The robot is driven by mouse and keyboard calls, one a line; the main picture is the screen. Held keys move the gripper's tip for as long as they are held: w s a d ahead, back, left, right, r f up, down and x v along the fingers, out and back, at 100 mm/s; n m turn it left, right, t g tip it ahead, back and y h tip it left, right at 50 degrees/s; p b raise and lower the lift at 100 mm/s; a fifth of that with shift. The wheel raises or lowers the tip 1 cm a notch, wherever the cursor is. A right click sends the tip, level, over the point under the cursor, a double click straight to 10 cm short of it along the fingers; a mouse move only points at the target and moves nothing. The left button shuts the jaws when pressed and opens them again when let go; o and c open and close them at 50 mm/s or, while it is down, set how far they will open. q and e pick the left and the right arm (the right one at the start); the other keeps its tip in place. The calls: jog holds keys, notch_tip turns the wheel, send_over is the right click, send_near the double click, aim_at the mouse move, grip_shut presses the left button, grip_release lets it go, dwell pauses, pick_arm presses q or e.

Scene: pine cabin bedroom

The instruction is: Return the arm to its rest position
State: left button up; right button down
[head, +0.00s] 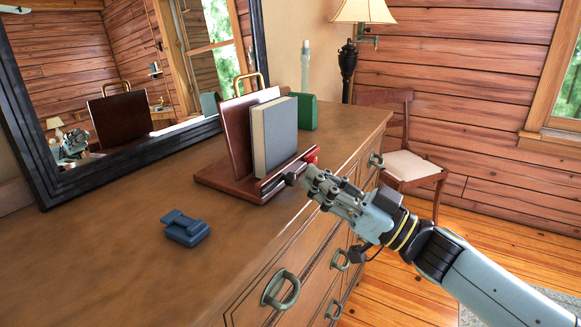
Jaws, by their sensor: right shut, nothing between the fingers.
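My right arm comes in from the lower right. Its gripper (303,180) is shut and empty, over the front edge of the dresser (130,265). Its fingertips are close to the front of a dark wooden book stand (222,182), and I cannot tell whether they touch it. A grey-covered book (274,135) stands upright on the stand. A small red thing (311,155) shows just behind the gripper, partly hidden. My left gripper is not in view.
A blue object (186,228) lies on the dresser's left part. A green box (303,112) is behind the book. A black-framed mirror (120,165) is at the back. Handles (281,289) stick out from the dresser front. A chair (405,165) and a lamp (348,70) stand beyond.

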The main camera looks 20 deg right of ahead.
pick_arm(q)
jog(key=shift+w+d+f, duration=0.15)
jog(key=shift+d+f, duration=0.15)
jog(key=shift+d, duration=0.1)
pick_arm(e)
jog(key=shift+v, duration=1.6)
